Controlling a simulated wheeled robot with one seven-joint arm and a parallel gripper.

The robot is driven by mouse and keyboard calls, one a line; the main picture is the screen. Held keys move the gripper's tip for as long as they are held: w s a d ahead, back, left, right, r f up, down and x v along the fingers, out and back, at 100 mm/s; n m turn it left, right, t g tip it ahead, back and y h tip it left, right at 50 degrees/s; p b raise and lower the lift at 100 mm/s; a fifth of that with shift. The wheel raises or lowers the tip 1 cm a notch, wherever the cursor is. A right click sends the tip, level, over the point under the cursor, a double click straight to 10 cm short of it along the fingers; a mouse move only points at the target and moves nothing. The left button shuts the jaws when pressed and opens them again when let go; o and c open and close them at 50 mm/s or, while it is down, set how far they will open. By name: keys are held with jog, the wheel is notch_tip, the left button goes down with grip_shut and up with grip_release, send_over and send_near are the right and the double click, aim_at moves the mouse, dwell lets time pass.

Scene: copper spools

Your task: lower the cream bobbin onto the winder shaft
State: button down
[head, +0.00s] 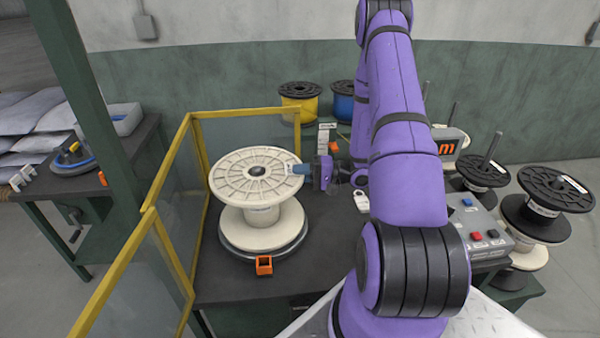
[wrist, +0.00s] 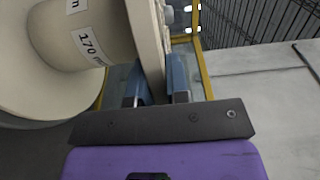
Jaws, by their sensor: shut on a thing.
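The cream bobbin (head: 262,213) is upright over a round grey winder base (head: 232,251) on the dark bench. A dark round spot shows at the centre of its ribbed top flange; I cannot tell whether this is the shaft's tip or the bore. The rest of the shaft is hidden. The lower flange appears on or very close to the base; any gap is too small to tell. My gripper (head: 300,169) is shut on the right rim of the top flange. In the wrist view, the blue fingers (wrist: 157,85) straddle the flange beside the bobbin's labelled core (wrist: 85,45).
A yellow-framed clear guard (head: 172,215) stands left of and behind the bobbin. An orange square piece (head: 264,265) sits in front of the base. A control box (head: 478,228) and black spools (head: 548,200) stand at right. Yellow (head: 299,100) and blue (head: 343,103) spools stand behind.

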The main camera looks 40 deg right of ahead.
jog(key=shift+f, duration=0.4)
dwell(0.3)
jog(key=c, duration=1)
grip_release()
jog(key=v, duration=1.1)
